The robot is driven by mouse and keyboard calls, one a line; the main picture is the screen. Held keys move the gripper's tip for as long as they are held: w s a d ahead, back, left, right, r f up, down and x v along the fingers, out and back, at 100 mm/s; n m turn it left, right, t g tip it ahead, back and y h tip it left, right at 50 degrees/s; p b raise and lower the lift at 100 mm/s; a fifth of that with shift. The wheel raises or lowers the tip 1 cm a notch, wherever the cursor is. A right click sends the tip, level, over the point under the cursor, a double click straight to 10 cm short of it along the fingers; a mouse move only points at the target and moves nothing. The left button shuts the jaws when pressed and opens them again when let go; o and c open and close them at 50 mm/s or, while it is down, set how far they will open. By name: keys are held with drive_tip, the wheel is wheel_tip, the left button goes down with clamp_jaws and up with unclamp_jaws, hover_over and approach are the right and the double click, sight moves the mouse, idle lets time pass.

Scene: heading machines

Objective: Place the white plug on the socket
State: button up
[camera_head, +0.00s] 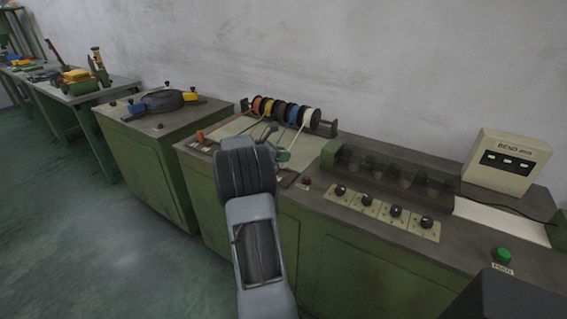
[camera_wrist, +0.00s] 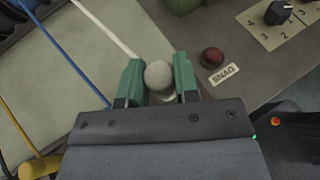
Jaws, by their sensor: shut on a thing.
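The white plug (camera_wrist: 159,75) is a round, pale knob between the two green fingers of my gripper (camera_wrist: 159,82), in the wrist view. The fingers touch or nearly touch its sides, and my gripper is shut on it. A white cord (camera_wrist: 103,27) runs from near the plug to the upper left. In the head view my gripper (camera_head: 283,157) is over the green bench, in front of the cord spools; the plug is too small to tell there. I cannot make out the socket in either view; my arm and gripper hide part of the bench top.
A rack of coloured spools (camera_head: 283,110) stands at the bench's back. A red button (camera_wrist: 212,57) labelled SNAG lies right of the gripper. Blue (camera_wrist: 62,52) and yellow (camera_wrist: 20,128) cords lie left. Several black knobs (camera_head: 395,211) and a BEND box (camera_head: 507,161) are further right.

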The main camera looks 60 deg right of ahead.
drive_tip(key=shift+d+f, duration=0.4)
drive_tip(key=shift+f, duration=1.6)
drive_tip(key=shift+f, duration=0.25)
drive_tip(key=o, duration=0.9)
drive_tip(key=shift+o, duration=0.2)
drive_tip(key=shift+r, duration=0.2)
